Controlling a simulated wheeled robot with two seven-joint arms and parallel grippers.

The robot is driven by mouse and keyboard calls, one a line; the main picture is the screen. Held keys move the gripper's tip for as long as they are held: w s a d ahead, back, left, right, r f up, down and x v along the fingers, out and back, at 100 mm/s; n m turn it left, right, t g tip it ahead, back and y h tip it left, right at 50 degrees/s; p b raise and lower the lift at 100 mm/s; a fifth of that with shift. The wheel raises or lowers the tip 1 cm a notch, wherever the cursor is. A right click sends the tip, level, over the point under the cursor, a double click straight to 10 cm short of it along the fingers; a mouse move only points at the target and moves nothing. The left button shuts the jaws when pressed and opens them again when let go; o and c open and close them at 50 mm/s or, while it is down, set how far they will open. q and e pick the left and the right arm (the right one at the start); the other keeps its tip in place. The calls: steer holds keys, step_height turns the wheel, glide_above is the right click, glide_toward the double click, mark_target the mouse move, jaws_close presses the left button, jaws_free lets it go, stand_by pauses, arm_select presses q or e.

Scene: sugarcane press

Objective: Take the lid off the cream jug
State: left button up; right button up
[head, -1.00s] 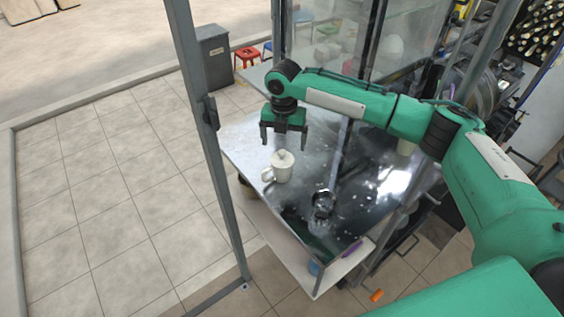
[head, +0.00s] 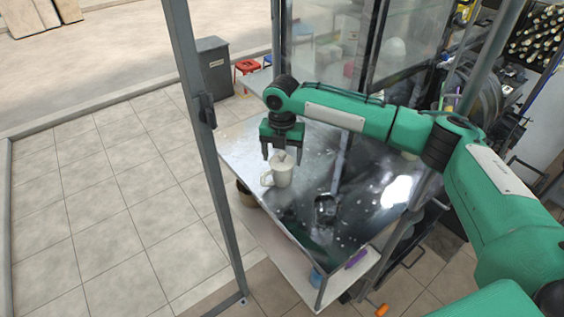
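The cream jug (head: 279,174) stands upright on the metal table (head: 330,250), its handle to the left. Its lid (head: 283,160) sits on top with a small knob, partly behind a gripper finger. My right gripper (head: 282,158) comes from the right and points straight down over the jug. Its two fingers are spread, one on each side of the lid's knob; I cannot tell whether they touch anything. My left gripper does not show.
A grey metal post (head: 205,150) stands left of the table. Glass panels rise behind. A purple object (head: 356,259) lies on the lower shelf.

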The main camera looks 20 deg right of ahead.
steer(key=c, duration=0.6)
steer(key=shift+r, duration=0.1)
